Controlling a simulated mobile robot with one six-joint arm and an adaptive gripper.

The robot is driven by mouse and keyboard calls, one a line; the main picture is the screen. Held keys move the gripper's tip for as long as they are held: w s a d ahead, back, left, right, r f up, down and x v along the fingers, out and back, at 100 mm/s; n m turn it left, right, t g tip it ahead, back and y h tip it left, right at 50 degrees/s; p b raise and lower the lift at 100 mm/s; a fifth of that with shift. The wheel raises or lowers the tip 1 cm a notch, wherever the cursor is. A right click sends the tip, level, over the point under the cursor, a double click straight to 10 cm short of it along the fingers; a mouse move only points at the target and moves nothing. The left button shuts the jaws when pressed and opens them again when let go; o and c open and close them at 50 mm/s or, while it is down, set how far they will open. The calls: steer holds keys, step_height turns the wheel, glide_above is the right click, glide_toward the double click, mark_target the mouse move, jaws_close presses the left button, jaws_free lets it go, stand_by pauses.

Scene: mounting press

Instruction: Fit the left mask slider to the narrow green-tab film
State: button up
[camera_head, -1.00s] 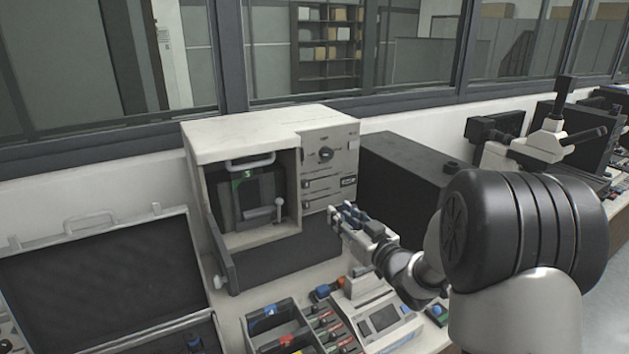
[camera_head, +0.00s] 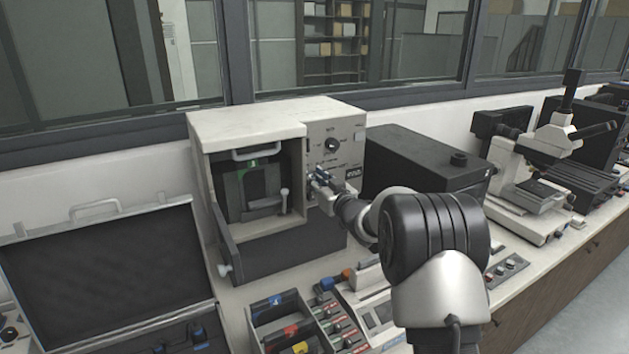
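A white mounting press (camera_head: 250,122) stands on the bench with its front opening facing me. Inside it a dark film holder (camera_head: 252,190) stands upright with a small green tab (camera_head: 258,161) near its top. The front panel right of the opening has a round dark knob (camera_head: 331,145) and a small display (camera_head: 353,173). My gripper (camera_head: 318,180) is at the panel below the knob and covers the slider area there. Which slider it is at, and whether it touches one, I cannot tell. Its fingers are too small to show how far apart they are.
A black open case (camera_head: 105,275) lies at left. The press's dark door (camera_head: 225,240) hangs open. A tray with coloured tabs (camera_head: 254,320) and a control box (camera_head: 375,315) stand in front. A black box (camera_head: 425,155) and a microscope (camera_head: 550,145) stand to the right.

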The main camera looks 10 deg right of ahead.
steer(key=shift+w, duration=0.25)
steer(key=shift+c, duration=0.3)
jaws_close()
